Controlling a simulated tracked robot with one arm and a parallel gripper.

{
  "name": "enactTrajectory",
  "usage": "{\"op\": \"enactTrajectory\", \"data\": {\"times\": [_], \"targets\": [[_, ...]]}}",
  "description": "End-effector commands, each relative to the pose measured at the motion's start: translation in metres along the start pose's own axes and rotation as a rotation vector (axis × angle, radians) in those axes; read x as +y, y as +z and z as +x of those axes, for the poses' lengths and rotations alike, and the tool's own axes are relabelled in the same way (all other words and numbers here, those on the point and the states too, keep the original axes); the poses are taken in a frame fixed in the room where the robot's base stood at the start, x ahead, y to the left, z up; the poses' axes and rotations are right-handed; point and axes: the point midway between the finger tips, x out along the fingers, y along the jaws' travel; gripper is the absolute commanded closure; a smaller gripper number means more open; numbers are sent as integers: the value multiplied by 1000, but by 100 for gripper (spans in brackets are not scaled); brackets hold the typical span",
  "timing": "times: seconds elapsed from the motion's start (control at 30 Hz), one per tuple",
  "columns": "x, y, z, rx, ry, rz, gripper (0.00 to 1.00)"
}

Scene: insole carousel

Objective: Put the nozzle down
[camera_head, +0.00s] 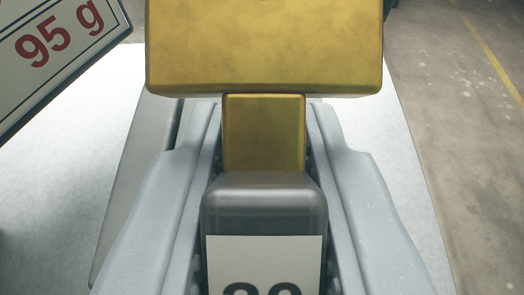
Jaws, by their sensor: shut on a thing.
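My gripper (264,140) shows as two pale grey fingers, one on each side of the nozzle, and it is shut on it. The nozzle (264,50) has a wide gold block at the top of the picture, a narrower gold neck between the fingertips, and a dark grey body lower down. A white label on the grey body carries dark figures that the bottom edge cuts off. The gold head reaches beyond the fingertips and hides what lies behind it. I cannot tell whether the nozzle touches anything below.
A white surface (60,180) spreads below and to both sides of my gripper. A grey slanted piece (140,170) stands left of the fingers. A sign reading "95 g" (58,42) fills the upper left corner. Bare floor (455,130) with a yellow line lies at the right.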

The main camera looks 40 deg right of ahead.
Motion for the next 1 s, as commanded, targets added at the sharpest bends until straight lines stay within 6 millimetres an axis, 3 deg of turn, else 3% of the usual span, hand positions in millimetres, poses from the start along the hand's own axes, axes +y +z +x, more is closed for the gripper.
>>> {"op": "enactTrajectory", "data": {"times": [0.2, 0.23, 0.3, 0.67, 0.87, 1.0], "targets": [[2, 10, 2, -13, 5, -5, 100], [2, 10, 3, -15, 5, -5, 72], [3, 12, 3, -17, 6, -6, 58], [6, 15, 4, -24, 12, -10, 58], [5, 3, 0, -24, 11, -8, 58], [3, 1, -26, -18, 5, -10, 58]]}}
